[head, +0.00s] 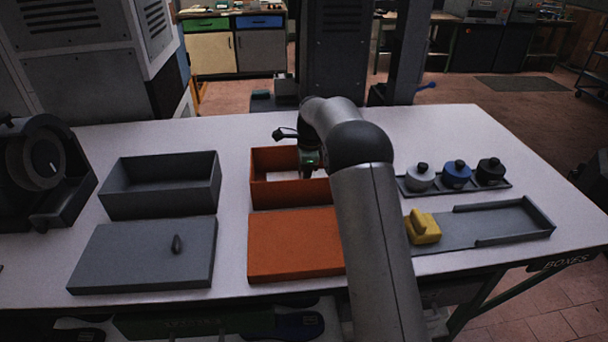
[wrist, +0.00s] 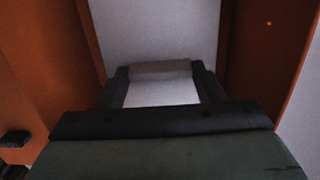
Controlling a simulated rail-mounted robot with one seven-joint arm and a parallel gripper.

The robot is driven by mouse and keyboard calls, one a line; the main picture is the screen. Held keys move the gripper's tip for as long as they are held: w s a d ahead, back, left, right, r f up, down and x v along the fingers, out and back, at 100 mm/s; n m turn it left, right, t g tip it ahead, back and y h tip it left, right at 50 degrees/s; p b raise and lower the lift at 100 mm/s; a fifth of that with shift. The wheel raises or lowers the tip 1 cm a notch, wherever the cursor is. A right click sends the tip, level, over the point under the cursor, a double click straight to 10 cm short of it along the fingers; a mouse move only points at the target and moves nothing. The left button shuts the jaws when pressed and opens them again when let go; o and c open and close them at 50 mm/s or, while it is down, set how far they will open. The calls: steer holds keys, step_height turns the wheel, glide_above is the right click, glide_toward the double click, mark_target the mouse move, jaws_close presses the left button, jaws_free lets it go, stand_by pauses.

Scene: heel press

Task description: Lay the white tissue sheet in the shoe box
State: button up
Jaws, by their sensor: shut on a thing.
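The open orange shoe box (head: 273,196) stands on the table, its orange lid (head: 295,245) flat in front of it. The white tissue sheet (head: 283,175) shows as a pale strip inside the box. In the wrist view the pale sheet (wrist: 160,30) lies between the orange walls. My gripper (head: 311,168) reaches down into the box from above. In the wrist view my gripper (wrist: 161,72) is shut on a pale raised part of the sheet. My arm hides the box's right side, and I cannot tell whether the sheet touches the floor.
A grey box (head: 160,200) and its grey lid (head: 140,258) are to the left. Small lidded pots (head: 457,175) stand on a rack at right, behind a grey tray (head: 500,220) with a yellow block (head: 422,227). A dark machine (head: 40,170) occupies the far left.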

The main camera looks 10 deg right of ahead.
steer(key=shift+f, duration=0.2)
steer(key=shift+f, duration=0.15)
steer(key=o, duration=0.9)
steer(key=shift+o, duration=0.2)
